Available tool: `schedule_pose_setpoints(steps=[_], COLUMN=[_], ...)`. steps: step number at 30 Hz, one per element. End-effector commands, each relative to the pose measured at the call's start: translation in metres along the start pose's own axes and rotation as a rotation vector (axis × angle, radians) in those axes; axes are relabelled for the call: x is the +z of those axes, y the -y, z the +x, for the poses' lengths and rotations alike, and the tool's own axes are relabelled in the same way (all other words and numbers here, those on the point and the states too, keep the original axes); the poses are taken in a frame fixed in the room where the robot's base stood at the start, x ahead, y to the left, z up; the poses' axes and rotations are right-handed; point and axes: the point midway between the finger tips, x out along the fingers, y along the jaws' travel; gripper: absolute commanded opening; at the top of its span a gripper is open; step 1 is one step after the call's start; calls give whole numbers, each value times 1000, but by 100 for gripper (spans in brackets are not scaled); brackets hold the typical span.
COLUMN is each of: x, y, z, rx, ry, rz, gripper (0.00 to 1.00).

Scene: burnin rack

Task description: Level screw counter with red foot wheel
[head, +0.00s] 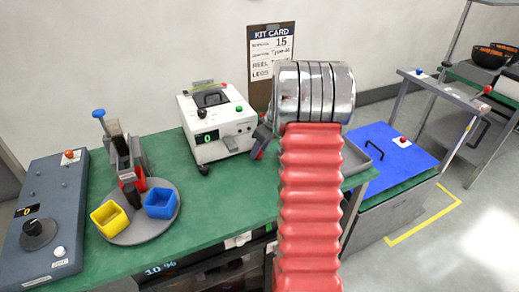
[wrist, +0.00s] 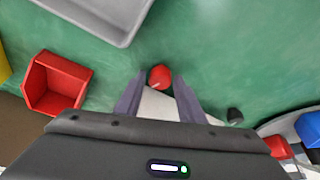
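The screw counter (head: 217,125) is a white box on the green bench, with a dark display reading 0 and a black handle on top. I cannot tell whether it is level. Its red foot wheel (wrist: 160,76) shows in the wrist view between the fingertips of my gripper (wrist: 159,84). The fingers are apart, with a gap on each side of the wheel. A dark foot (wrist: 235,115) lies further right. In the head view my red arm hides most of my gripper; a dark finger shows at the counter's right side.
A round grey turntable (head: 150,222) carries yellow (head: 109,219) and blue (head: 160,203) bins. A grey control panel (head: 45,220) stands at left. In the wrist view, a grey tray (wrist: 100,20) lies above and a red bin (wrist: 55,83) left. Green bench between them is clear.

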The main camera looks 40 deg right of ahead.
Motion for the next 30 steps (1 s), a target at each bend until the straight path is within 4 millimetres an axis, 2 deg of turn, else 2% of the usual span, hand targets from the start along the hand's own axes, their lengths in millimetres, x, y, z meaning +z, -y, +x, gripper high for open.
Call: schedule_pose_setpoints(steps=[2, 12, 22, 30], x=[0, 0, 0, 0], y=[0, 0, 0, 1], z=[0, 0, 0, -1], rx=[0, 0, 9, 45], ry=[0, 0, 0, 0], rz=[0, 0, 22, 106], gripper=[30, 6, 5, 5])
